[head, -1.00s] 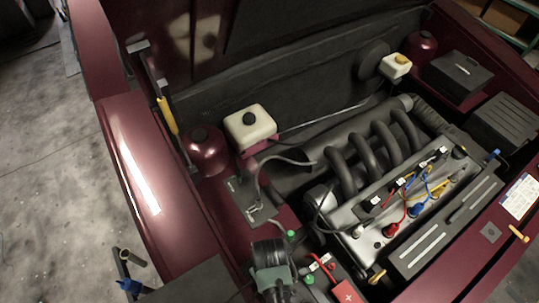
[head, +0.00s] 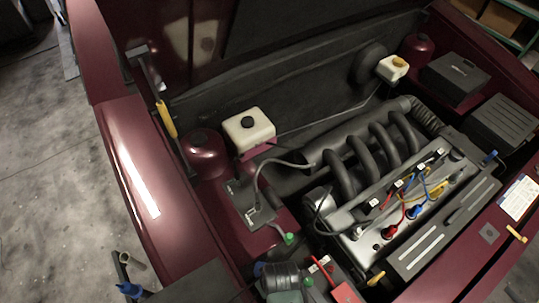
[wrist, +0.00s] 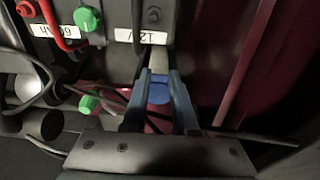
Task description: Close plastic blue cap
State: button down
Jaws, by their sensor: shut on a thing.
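A small blue piece (wrist: 159,94), which looks like the plastic cap, sits between the two blue-grey fingers of my gripper (wrist: 157,80) in the wrist view. The fingers are shut on it. A narrow pale strip (wrist: 157,58) runs from just beyond the fingertips toward a grey block with a "12V" label. I cannot tell whether the cap touches this strip or how the cap is seated. In the head view the fingers and the held piece cannot be made out; a dark part of my arm (head: 283,278) shows at the bottom middle.
The labelled block (wrist: 110,50) has a green knob (wrist: 88,18) and a red cable (wrist: 58,30) close left of my gripper. Another green knob (wrist: 88,103) and dark cables lie lower left. A dark red body panel (wrist: 225,60) stands close on the right.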

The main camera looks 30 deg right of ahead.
jog(key=shift+s+f, duration=0.4)
jog(key=shift+f, duration=0.05)
jog(key=c, duration=0.7)
grip_release()
jog(key=shift+w+r, duration=0.1)
jog(key=shift+r, duration=0.05)
jog(key=r, duration=0.4)
jog(key=s+r, duration=0.1)
jog(key=r, duration=0.7)
jog(key=shift+s+r+p, duration=0.3)
jog(key=shift+s+r, duration=0.05)
jog(key=shift+s, duration=0.05)
jog(key=shift+s+f, duration=0.1)
